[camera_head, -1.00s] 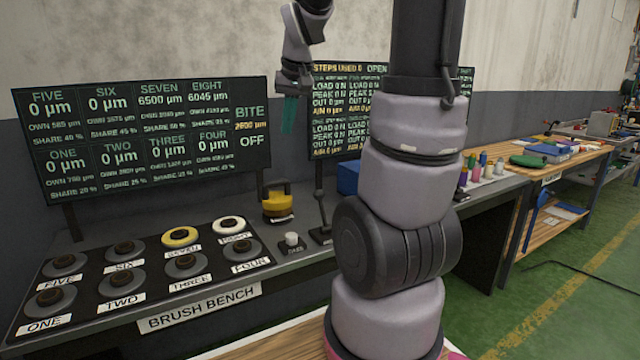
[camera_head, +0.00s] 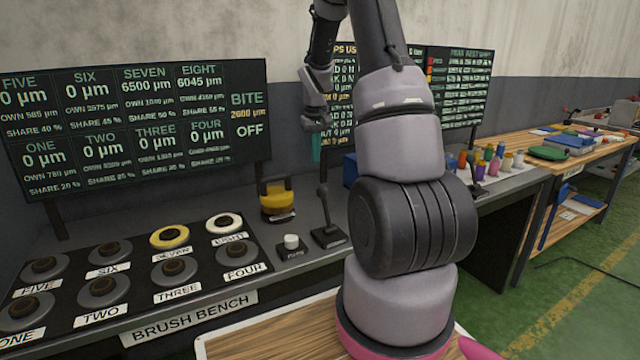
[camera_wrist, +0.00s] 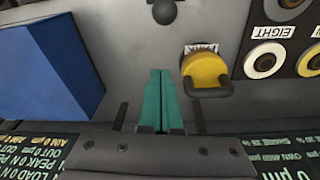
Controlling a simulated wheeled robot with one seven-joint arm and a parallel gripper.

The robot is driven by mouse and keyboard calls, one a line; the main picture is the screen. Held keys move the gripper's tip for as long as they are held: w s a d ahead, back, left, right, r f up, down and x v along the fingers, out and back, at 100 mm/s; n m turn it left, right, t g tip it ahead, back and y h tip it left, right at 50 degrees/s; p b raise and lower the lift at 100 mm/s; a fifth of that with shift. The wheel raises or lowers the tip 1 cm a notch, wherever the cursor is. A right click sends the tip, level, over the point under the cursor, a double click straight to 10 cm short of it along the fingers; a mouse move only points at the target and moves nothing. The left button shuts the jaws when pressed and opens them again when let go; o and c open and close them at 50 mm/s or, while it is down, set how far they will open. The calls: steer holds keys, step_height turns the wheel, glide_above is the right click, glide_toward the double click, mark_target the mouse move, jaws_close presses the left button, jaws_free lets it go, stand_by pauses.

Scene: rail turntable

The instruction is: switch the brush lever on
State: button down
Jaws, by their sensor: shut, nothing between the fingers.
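The brush lever (camera_head: 327,216) is a dark upright handle on a small black base on the bench, right of a white button (camera_head: 291,241). In the wrist view, a dark round knob (camera_wrist: 164,12), which looks like the lever's top, shows at the upper edge, ahead of my fingertips. My gripper (camera_head: 316,150) has teal fingers and hangs above the back of the bench, higher in the picture than the lever. In the wrist view my gripper (camera_wrist: 160,72) is shut and empty, apart from the knob. The left display (camera_head: 135,125) reads BITE 2600 µm, OFF.
A yellow block with a dark handle (camera_head: 277,200) stands left of the lever; it also shows in the wrist view (camera_wrist: 205,70). A blue box (camera_wrist: 45,60) stands on the other side. Numbered round stations (camera_head: 169,237) fill the bench's left. Display panels stand behind.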

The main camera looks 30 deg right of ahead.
step_height(320, 180, down, 10)
steer(key=w, duration=0.1)
steer(key=shift+s+r, duration=0.25)
steer(key=shift+s, duration=0.65)
steer(key=shift+s+r, duration=0.2)
steer(key=shift+s, duration=0.7)
